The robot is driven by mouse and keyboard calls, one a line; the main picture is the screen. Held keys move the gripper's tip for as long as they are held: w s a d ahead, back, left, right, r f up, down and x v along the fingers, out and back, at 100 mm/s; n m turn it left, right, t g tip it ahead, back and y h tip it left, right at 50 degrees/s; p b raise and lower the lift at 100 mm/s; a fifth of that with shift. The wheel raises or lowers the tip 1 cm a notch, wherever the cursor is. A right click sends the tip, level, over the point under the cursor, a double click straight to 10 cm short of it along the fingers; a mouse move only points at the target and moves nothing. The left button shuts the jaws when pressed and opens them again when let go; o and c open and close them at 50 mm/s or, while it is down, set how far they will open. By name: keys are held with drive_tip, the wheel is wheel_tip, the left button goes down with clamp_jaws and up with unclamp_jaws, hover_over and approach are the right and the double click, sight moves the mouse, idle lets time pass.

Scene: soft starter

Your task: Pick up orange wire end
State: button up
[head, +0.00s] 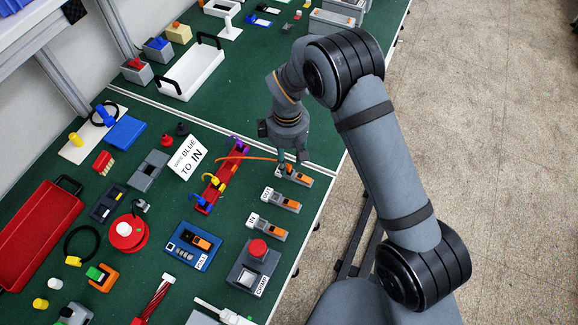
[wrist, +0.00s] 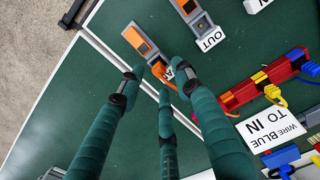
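The orange wire (head: 250,158) runs from the red rack (head: 219,178) to the topmost grey-and-orange terminal block (head: 294,174). In the wrist view its orange end (wrist: 159,71) sits at the near end of that block (wrist: 139,40); whether it is plugged in I cannot tell. My gripper (head: 287,165) is low over this block. In the wrist view my gripper (wrist: 158,80) has its dark green fingers spread around the orange end, with gaps visible between them. I see no finger closed on the wire. A finger partly hides the white label beside the block.
Two more terminal blocks (head: 280,201) (head: 266,228) stand in a row towards the front. A white sign (head: 187,158) reads "WIRE BLUE TO IN". Yellow and blue plugs sit at the red rack. The bench edge lies just right of the blocks.

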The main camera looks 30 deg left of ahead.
sight(288, 166)
drive_tip(key=shift+f+p, duration=0.4)
drive_tip(key=shift+f, duration=1.15)
drive_tip(key=shift+c, duration=1.2)
clamp_jaws()
